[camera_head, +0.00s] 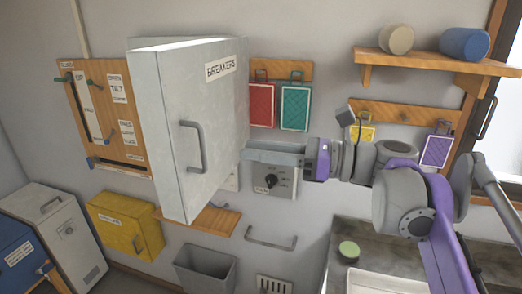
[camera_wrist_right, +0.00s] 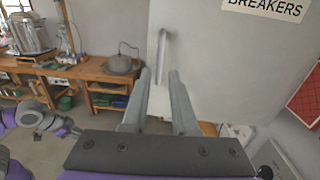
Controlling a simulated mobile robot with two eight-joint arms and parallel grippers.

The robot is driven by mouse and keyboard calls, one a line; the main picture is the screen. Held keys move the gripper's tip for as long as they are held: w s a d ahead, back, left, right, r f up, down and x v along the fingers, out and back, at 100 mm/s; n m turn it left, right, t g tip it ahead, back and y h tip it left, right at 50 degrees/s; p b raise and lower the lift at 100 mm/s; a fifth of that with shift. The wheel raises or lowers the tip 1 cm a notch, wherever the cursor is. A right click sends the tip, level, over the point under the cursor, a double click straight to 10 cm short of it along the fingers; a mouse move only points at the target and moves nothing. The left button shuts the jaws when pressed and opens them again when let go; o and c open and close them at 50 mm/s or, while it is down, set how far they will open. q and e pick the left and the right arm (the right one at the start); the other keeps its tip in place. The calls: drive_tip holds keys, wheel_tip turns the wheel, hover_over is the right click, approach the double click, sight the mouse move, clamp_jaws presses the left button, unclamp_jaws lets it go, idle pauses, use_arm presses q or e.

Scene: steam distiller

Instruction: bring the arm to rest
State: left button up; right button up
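The grey breaker box (camera_head: 185,110), labelled BREAKERS, is on the wall left of centre in the head view. Its front face carries a vertical handle (camera_head: 193,147). My right gripper (camera_head: 250,154) comes in from the right, its tips by the right edge of the box face. In the right wrist view the two fingers (camera_wrist_right: 160,98) stand apart with nothing held between them. The same handle (camera_wrist_right: 163,55) shows beyond the fingertips, apparently clear of them. My left gripper does not show clearly in either view.
A dial panel (camera_head: 270,182) is on the wall below my right gripper. A red card (camera_head: 261,105) and a green card (camera_head: 295,108) hang above it. A shelf (camera_head: 430,62) is at upper right. A yellow box (camera_head: 125,224) and a grey bin (camera_head: 205,270) are low left.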

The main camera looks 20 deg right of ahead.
idle(0.3)
drive_tip(key=s+a+f+n+g+h, duration=0.2)
drive_tip(key=f+n, duration=0.2)
drive_tip(key=f, duration=0.4)
drive_tip(key=s+a+f+n+g+h, duration=0.1)
drive_tip(key=a+f+n+h, duration=0.15)
drive_tip(key=f, duration=0.65)
drive_tip(key=s+a+f+n+g+h, duration=0.2)
drive_tip(key=f+n, duration=0.2)
drive_tip(key=f, duration=0.4)
drive_tip(key=s+d+f+n+h, duration=0.2)
drive_tip(key=f+n+h, duration=0.2)
drive_tip(key=f+n, duration=0.3)
drive_tip(key=s+d+f+n+h, duration=0.3)
drive_tip(key=f+n, duration=0.5)
drive_tip(key=f, duration=0.1)
drive_tip(key=shift+s+f+h, duration=0.25)
drive_tip(key=shift+f+h, duration=0.1)
drive_tip(key=shift+f, duration=0.05)
drive_tip(key=shift+d, duration=0.15)
